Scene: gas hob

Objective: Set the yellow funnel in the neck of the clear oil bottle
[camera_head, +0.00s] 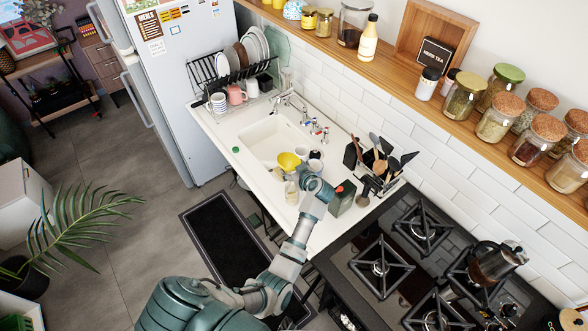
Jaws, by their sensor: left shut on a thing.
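The yellow funnel (288,161) is at the front edge of the sink, its wide mouth tilted toward the camera. My left gripper (303,169) is shut on it, at its right side. A small clear bottle with pale yellowish contents (291,192) stands on the white counter just below the funnel in the picture. The funnel appears above the bottle's top. I cannot tell whether its spout is in the neck or apart from it. The gripper's fingers are small and partly hidden by the wrist. My right gripper is out of view.
A dark green box (342,198) stands right of my wrist, with a utensil holder (372,166) behind it. The sink (268,140) lies behind the funnel. A dish rack (235,75) is at the far left, and the gas hob (385,262) is at the right.

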